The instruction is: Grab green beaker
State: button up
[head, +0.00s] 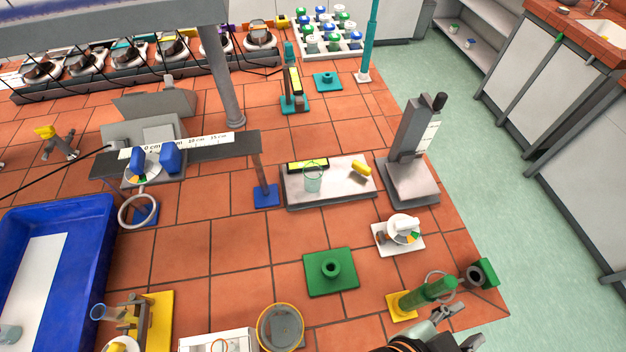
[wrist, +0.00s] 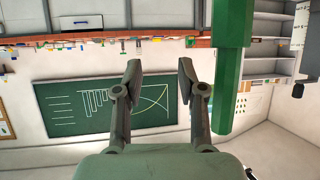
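A clear, faintly green-tinted beaker (head: 313,180) stands upright on the left part of a grey-white platform (head: 335,196) near the middle of the head view. My gripper (head: 450,312) is at the lower right in the head view, well away from this beaker, beside a green cylinder (head: 432,291) over a yellow base (head: 402,307). In the wrist view my gripper (wrist: 159,68) has its two fingers spread, with nothing between them. A green post (wrist: 232,70) stands just right of the fingers there. The beaker does not show in the wrist view.
A yellow object (head: 361,168) lies on the platform right of the beaker. A grey upright instrument (head: 411,160) stands at the platform's right. A white dish on a white base (head: 398,238) and a green square stand (head: 331,271) are in front. Tiles left of the green stand are clear.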

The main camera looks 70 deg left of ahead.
dwell(0.3)
jog(key=o, duration=0.8)
